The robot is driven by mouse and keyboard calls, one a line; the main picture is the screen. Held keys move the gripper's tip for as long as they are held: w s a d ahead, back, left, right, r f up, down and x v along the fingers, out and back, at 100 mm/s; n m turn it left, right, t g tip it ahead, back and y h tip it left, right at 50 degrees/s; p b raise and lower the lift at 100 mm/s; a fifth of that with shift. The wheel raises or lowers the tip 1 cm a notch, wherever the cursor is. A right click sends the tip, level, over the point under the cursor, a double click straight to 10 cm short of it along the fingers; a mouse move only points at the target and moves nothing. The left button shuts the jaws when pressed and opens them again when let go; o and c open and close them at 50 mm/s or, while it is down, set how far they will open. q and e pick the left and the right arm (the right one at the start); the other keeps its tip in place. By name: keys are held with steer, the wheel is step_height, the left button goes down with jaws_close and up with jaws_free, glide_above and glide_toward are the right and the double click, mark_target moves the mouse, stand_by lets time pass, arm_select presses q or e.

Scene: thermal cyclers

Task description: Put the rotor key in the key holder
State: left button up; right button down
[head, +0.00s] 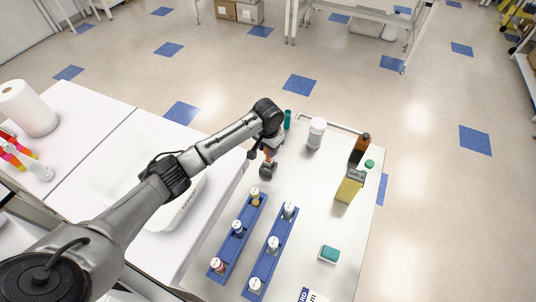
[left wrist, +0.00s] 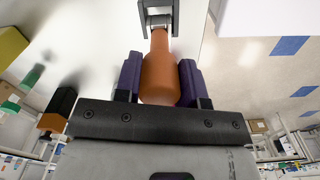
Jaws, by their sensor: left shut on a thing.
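The rotor key, with an orange handle (left wrist: 159,72), is between the purple fingers of my left gripper (left wrist: 160,84). In the left wrist view its narrow end points to the top, at a grey metal bracket-like piece (left wrist: 157,17). In the head view the left gripper (head: 269,150) is at the far left part of the cart top, and the orange handle (head: 269,157) shows just above a dark grey piece (head: 267,170). I cannot tell whether this piece is the key holder or the key's own end, nor whether it touches the cart. My right gripper is not in view.
Two blue racks (head: 265,262) with capped tubes stand nearer on the white cart (head: 305,215). A white jar (head: 316,133), a teal-green object (head: 287,119), a brown bottle (head: 360,149), a yellow box (head: 349,187) and a teal box (head: 329,254) stand around. The cart's middle is clear.

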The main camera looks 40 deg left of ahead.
arm_select(q)
step_height(320, 180, down, 4)
steer(key=shift+r, duration=0.15)
stand_by(0.3)
steer(key=shift+f, duration=0.2)
steer(key=o, duration=1.1)
steer(key=shift+c, duration=0.2)
